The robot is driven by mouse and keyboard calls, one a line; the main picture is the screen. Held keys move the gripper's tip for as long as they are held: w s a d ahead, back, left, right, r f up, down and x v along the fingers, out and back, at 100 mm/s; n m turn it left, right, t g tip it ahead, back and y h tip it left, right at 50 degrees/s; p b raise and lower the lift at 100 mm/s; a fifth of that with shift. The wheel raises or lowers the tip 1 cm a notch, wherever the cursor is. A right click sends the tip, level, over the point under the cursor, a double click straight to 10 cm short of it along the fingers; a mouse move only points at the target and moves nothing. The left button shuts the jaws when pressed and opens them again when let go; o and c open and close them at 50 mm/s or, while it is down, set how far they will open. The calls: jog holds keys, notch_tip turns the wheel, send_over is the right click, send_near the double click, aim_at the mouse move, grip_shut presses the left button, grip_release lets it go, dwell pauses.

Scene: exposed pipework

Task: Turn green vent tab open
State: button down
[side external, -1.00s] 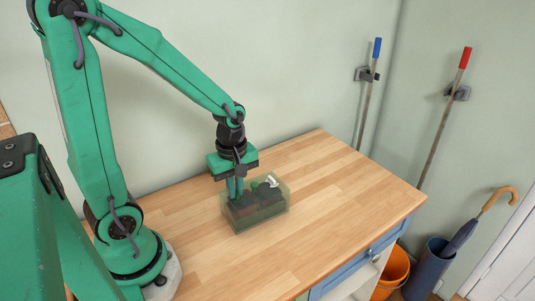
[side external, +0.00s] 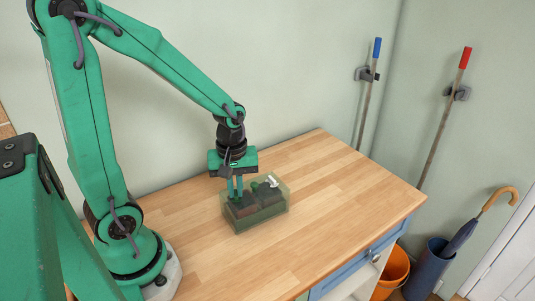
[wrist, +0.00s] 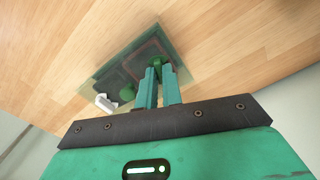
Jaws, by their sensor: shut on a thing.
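A translucent green box (side external: 268,217) with dark parts inside sits on the wooden table. My gripper (side external: 235,193) points down into the left part of the box. A second rounded green piece (wrist: 127,93) stands apart from the fingers, beside a white lever-like piece (wrist: 105,103). The white piece also shows at the box's right in the side view (side external: 272,181).
The wooden tabletop (side external: 340,195) is clear around the box. A wall stands behind it. An orange bucket (side external: 392,272) and a blue umbrella stand (side external: 428,270) are on the floor at the right, beyond the table's edge.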

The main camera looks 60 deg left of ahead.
aim_at(236, 193)
jog(key=m, duration=1.3)
jog(key=shift+m, duration=0.3)
dwell(0.3)
jog(key=c, duration=1.5)
grip_release()
jog(key=shift+c, duration=0.2)
jog(key=shift+r, duration=3.9)
jog(key=shift+r, duration=0.1)
